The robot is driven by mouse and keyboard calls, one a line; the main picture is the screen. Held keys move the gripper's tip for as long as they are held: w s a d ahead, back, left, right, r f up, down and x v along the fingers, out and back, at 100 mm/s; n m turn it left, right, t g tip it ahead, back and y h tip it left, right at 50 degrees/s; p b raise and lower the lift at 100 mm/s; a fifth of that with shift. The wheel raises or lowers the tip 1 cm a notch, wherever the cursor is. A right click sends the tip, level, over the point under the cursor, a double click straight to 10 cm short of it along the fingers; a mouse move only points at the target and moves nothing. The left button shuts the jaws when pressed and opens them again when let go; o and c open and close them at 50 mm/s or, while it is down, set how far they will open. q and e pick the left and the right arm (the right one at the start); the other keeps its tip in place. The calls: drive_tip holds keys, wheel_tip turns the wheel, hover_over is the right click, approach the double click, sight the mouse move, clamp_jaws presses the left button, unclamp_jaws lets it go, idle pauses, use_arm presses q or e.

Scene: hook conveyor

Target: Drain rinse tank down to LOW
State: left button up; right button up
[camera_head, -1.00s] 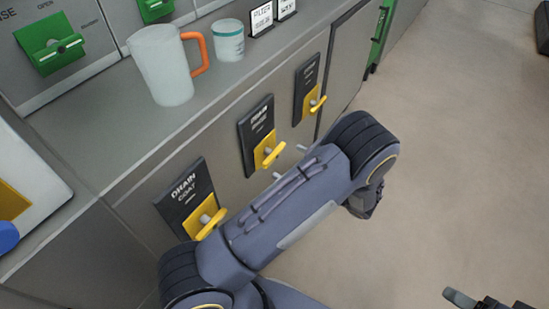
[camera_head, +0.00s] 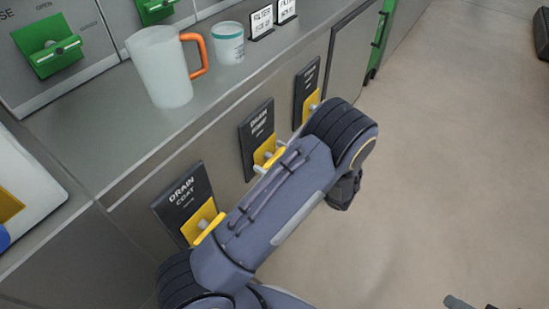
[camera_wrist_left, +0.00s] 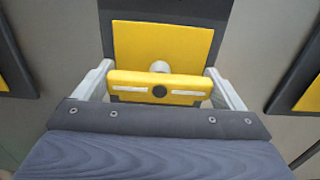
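The middle drain valve has a black plate (camera_head: 257,117) reading DRAIN; its second line is too small to read surely. Its yellow T-handle (camera_head: 272,158) sits between the fingertips of my left gripper (camera_head: 269,156), whose body is mostly hidden behind my arm. In the left wrist view the yellow handle (camera_wrist_left: 160,87) lies crosswise between the two pale fingers of the left gripper (camera_wrist_left: 160,85). The fingers are wide apart, close by its ends; I cannot tell whether they touch. Part of my right gripper (camera_head: 468,303) shows at the bottom right edge. No tank level shows.
The DRAIN COAT valve (camera_head: 182,191) is left of the middle one, a third valve (camera_head: 306,92) right. A frosted mug with orange handle (camera_head: 165,70) and a white-teal cup (camera_head: 228,44) stand on the counter (camera_head: 120,137). Green lever (camera_head: 50,52) is above.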

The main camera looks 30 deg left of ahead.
use_arm(q)
drive_tip(key=shift+n, duration=0.3)
drive_tip(key=n, duration=0.3)
drive_tip(key=shift+b, duration=0.35)
drive_tip(key=shift+s+n+b, duration=0.1)
drive_tip(key=shift+n+b, duration=0.35)
drive_tip(key=shift+n, duration=1.85)
drive_tip(key=o, duration=0.7)
drive_tip(key=shift+d, duration=0.1)
drive_tip(key=d+p, duration=0.1)
drive_tip(key=d, duration=0.6)
drive_tip(key=shift+s+d+p, duration=0.3)
drive_tip(key=shift+p, duration=0.05)
